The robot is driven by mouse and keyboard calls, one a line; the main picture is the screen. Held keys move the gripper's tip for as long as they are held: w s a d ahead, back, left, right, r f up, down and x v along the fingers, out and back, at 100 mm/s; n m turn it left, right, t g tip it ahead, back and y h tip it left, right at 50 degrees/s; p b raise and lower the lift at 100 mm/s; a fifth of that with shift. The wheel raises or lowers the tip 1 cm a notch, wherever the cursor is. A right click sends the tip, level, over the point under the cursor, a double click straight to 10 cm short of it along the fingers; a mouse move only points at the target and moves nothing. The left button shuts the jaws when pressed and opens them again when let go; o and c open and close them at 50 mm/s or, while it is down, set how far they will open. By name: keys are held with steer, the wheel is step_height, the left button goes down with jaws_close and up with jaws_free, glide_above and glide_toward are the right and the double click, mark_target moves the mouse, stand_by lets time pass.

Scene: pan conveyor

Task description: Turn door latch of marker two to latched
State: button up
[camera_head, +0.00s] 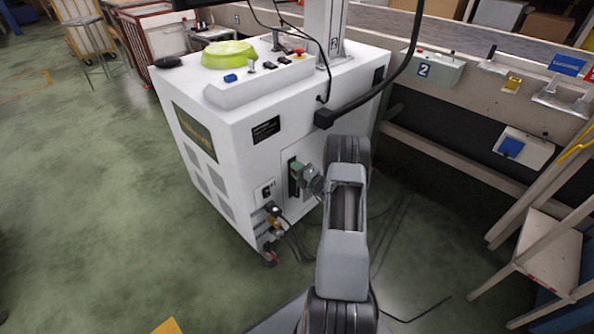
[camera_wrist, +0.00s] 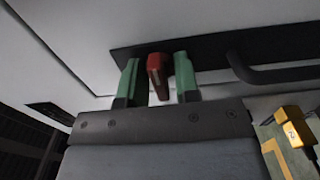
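The white marker cabinet (camera_head: 215,120) has a "2" on its column, and my arm reaches to its near side. In the wrist view a red latch lever (camera_wrist: 158,72) sticks out from a black plate (camera_wrist: 215,45) on the white door (camera_wrist: 60,40). My gripper (camera_wrist: 158,80) is open, with one green finger on each side of the lever. A gap shows on the left of the lever; the right finger is close to it, and I cannot tell whether it touches. In the head view my gripper (camera_head: 299,172) is at the black plate and the lever is hidden.
A black bar handle (camera_wrist: 270,72) runs right of the latch. A yellow part marked 2 (camera_wrist: 294,124) is at lower right. Plugs and cables (camera_head: 272,215) hang low on the cabinet. A wooden frame (camera_head: 545,250) stands right; green floor is free at left.

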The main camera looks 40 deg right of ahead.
steer(key=shift+c, duration=1)
steer(key=shift+n, duration=0.3)
steer(key=n, duration=0.3)
steer(key=shift+n, duration=0.4)
steer(key=n+b, duration=0.1)
steer(key=n, duration=0.3)
steer(key=shift+f+n+b, duration=0.1)
steer(key=shift+n+b, duration=0.2)
steer(key=n+b, duration=0.1)
steer(key=n, duration=0.3)
steer(key=shift+n+b, duration=1.2)
steer(key=shift+n, duration=1.2)
